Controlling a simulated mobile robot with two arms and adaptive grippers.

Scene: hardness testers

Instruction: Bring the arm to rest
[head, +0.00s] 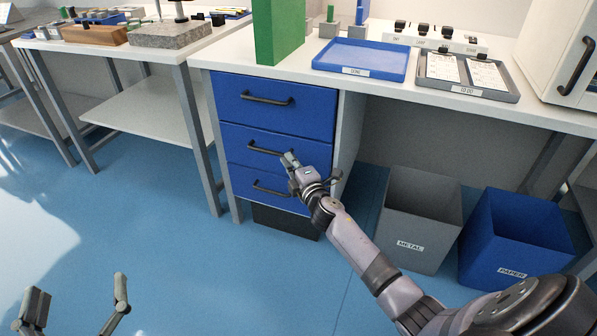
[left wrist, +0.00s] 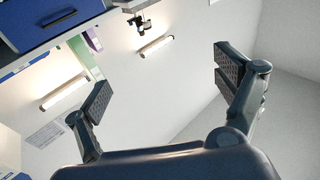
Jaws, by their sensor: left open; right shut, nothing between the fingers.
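My left gripper (head: 78,300) is at the lower left of the head view, above the blue floor. Its two fingers are spread wide with nothing between them. In the left wrist view the same gripper (left wrist: 164,88) shows both padded fingers apart, with wall and lamps behind. My right arm reaches in from the lower right of the head view. Its gripper (head: 289,160) is shut and empty, in front of the blue drawer unit (head: 262,135), close to the middle drawer's handle. Whether it touches the handle I cannot tell. The drawers look closed.
A grey METAL bin (head: 415,220) and a blue PAPER bin (head: 515,240) stand on the floor beside my right arm. Floor around my left gripper is clear.

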